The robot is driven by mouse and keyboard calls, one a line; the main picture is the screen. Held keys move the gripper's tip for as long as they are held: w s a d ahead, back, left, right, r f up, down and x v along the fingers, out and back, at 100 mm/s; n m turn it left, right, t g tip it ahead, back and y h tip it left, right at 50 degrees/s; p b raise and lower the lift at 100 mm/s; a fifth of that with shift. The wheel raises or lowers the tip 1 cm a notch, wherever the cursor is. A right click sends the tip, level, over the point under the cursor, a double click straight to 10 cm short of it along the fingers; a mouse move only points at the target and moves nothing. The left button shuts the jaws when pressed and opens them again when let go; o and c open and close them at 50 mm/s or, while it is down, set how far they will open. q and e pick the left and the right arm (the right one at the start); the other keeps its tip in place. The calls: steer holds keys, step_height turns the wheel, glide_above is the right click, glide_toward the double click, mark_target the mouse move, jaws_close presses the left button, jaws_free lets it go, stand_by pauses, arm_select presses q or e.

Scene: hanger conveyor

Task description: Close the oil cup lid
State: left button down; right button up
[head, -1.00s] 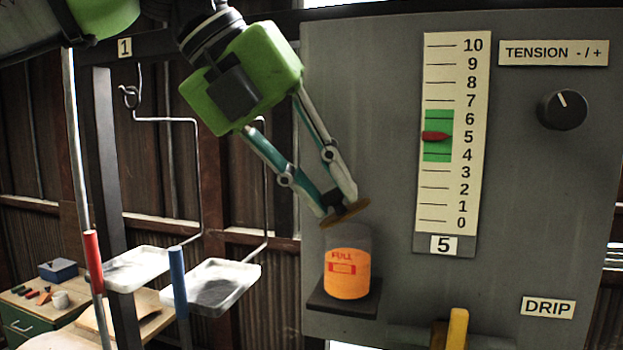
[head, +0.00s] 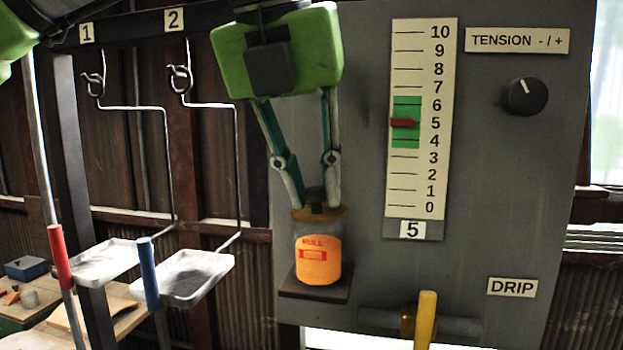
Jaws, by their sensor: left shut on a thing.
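The oil cup (head: 318,262) stands on a small dark shelf on the grey panel in the head view. It is a clear cup with an orange label reading FULL. Its brown round lid (head: 335,213) sits at the top of the cup, about level over the rim. My left gripper (head: 318,207) points straight down and is shut on the lid's dark knob. Whether the lid is fully seated on the rim I cannot tell.
The dark shelf (head: 300,291) juts from the grey panel (head: 480,190). A yellow lever (head: 426,318) is below right, under the tension gauge (head: 420,120) and knob (head: 525,96). Two hangers with trays (head: 196,279) hang at left, near red and blue handles.

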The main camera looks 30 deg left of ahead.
mark_target(315, 189)
arm_select(q)
steer(key=c, duration=1.9)
jaws_free()
steer(key=shift+r, duration=0.1)
steer(key=shift+v, duration=1.75)
steer(key=s, duration=0.8)
steer(key=s+r, duration=0.1)
steer(key=s, duration=0.3)
steer(key=shift+s+a, duration=0.3)
steer(key=shift+r, duration=0.1)
